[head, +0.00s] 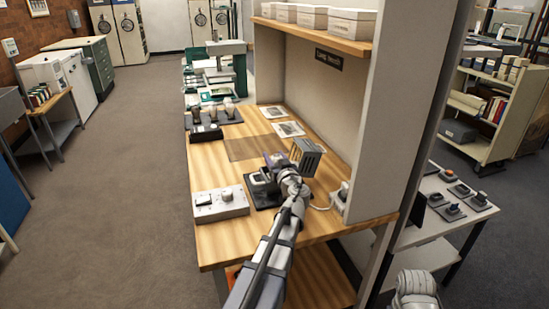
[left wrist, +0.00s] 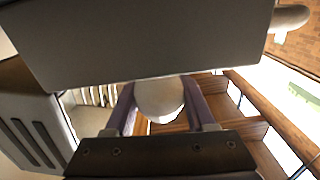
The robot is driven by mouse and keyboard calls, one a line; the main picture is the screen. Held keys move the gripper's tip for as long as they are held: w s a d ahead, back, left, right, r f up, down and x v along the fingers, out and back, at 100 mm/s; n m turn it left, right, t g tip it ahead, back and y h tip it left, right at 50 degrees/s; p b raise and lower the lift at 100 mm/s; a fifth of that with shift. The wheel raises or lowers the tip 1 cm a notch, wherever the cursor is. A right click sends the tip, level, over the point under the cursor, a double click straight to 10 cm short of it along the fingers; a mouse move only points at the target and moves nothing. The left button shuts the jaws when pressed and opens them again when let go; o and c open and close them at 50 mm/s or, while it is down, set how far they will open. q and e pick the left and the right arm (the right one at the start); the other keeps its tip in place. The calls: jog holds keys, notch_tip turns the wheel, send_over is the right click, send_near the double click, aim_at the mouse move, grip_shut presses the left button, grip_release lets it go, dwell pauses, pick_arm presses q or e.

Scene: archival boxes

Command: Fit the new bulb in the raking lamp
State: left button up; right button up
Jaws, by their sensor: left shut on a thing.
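My left gripper (head: 274,162) is over the wooden bench beside the raking lamp. In the left wrist view its purple fingers (left wrist: 160,108) are shut on a rounded white bulb (left wrist: 160,100). The lamp's grey slotted head (head: 306,156) is just right of the gripper in the head view. A large grey surface, apparently part of the lamp head, fills the top of the wrist view. The dark lamp base (head: 262,198) is partly hidden by my arm. I cannot tell whether the bulb touches the socket.
A white box with a knob (head: 220,204) stands on the bench (head: 240,238) at the front left. A dark tray (head: 232,119) with several bulbs stands farther back. Two printed sheets lie near the back panel. A shelf (head: 310,36) with boxes overhangs the right side.

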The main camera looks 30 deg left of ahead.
pick_arm(q)
jog(key=shift+f+b, duration=0.4)
jog(key=shift+b, duration=0.05)
dwell(0.5)
jog(key=o, duration=1.1)
jog(key=shift+c, duration=0.2)
jog(key=shift+v, duration=5.55)
